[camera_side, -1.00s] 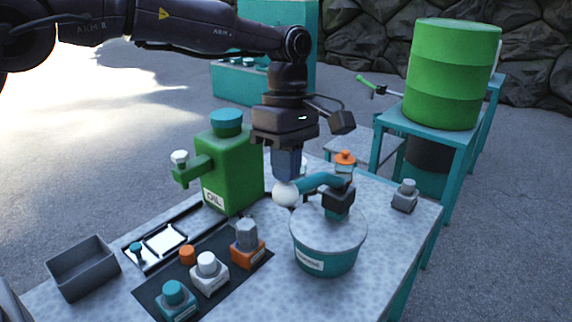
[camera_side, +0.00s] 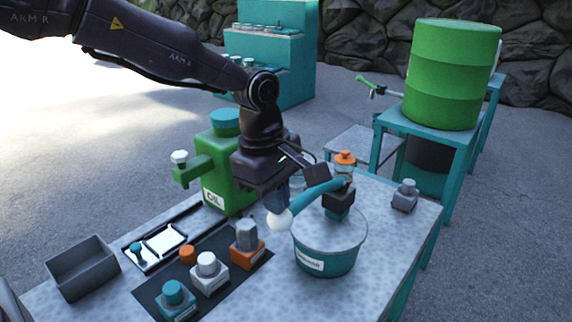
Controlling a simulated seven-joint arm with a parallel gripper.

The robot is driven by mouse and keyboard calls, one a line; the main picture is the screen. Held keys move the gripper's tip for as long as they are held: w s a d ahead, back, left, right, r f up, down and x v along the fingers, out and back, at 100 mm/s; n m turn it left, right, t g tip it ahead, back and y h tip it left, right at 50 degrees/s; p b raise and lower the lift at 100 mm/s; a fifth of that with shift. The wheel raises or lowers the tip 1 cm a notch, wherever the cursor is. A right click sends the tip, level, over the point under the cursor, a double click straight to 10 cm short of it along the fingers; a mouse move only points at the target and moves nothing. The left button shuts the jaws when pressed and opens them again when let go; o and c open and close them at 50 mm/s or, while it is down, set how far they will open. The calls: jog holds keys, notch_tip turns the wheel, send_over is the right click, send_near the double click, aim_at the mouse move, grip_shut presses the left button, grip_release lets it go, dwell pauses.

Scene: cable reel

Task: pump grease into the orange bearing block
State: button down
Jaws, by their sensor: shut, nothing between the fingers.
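The orange bearing block (camera_side: 247,254) stands on a dark mat, with a grey upright part on top. To its right is the grease pot, a teal tub (camera_side: 328,262) with a pale lid and a pump head (camera_side: 338,200). The pump's teal lever (camera_side: 318,188) slopes down to the left and ends in a white ball (camera_side: 279,221). My gripper (camera_side: 279,208) is shut, with its tips at or just above the ball. Whether they touch it is not clear. The gripper hides part of the lever's ball end.
A white block (camera_side: 208,276), a teal block (camera_side: 175,303) and an orange cap (camera_side: 188,255) share the mat (camera_side: 146,293). A green oil can (camera_side: 238,178) stands close behind my gripper. A grey bin (camera_side: 82,270) is at the left, a small grey piece (camera_side: 404,197) at the right.

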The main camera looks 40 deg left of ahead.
notch_tip(320, 180, down, 10)
jog(key=s+t, duration=0.1)
jog(key=shift+s+f, duration=0.25)
jog(key=shift+s, duration=0.05)
jog(key=shift+d, duration=0.1)
dwell(0.4)
jog(key=s+a+r, duration=0.1)
jog(key=s+r, duration=0.2)
jog(key=r, duration=0.3)
jog(key=s+r, duration=0.3)
jog(key=r, duration=0.4)
jog(key=shift+s+a, duration=0.35)
jog(key=shift+s, duration=0.05)
